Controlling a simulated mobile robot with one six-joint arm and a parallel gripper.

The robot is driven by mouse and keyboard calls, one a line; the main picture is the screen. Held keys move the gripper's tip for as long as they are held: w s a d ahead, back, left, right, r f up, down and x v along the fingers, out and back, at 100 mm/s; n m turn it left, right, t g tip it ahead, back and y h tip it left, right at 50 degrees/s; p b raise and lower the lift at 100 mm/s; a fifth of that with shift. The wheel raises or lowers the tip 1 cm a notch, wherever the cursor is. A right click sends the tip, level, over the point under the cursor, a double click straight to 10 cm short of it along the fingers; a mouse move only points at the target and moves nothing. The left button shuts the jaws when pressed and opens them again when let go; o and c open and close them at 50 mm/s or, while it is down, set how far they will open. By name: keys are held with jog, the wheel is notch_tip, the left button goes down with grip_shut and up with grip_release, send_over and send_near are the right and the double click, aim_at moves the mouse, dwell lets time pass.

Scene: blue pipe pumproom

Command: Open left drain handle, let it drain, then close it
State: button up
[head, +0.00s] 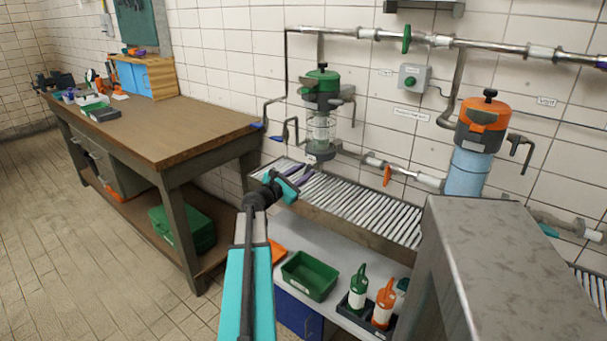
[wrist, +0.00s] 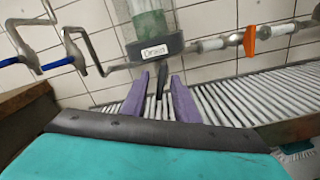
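The left filter has a green cap (head: 322,80) and a clear bowl (head: 320,127), with a dark base (wrist: 155,48) labelled "Drain". A thin black drain handle (wrist: 160,80) hangs below that base in the wrist view. In the head view I cannot make the handle out. My gripper (wrist: 160,88) has two purple fingers, spread apart, one on each side of the handle in the picture. Gaps show between handle and fingers; whether it is in reach is unclear. In the head view my gripper (head: 296,176) is over the grate's left end, below the filter.
A slatted grate (head: 360,208) runs below the filters. Blue-tipped pipe levers (wrist: 75,63) are left of the base. An orange valve handle (wrist: 250,40) is on the pipe to the right. An orange-capped filter (head: 482,125) stands further right. A wooden workbench (head: 165,125) is at left.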

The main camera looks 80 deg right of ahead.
jog(key=shift+c, duration=0.4)
grip_shut()
jog(key=shift+s+a, duration=0.1)
jog(key=shift+a, duration=0.1)
jog(key=shift+d, duration=0.15)
jog(key=shift+d+m+b, duration=0.1)
jog(key=shift+m+b, duration=0.3)
jog(key=shift+b, duration=0.3)
jog(key=m+b, duration=1.2)
jog(key=b, duration=0.4)
jog(key=shift+m, duration=0.4)
jog(key=shift+r, duration=0.1)
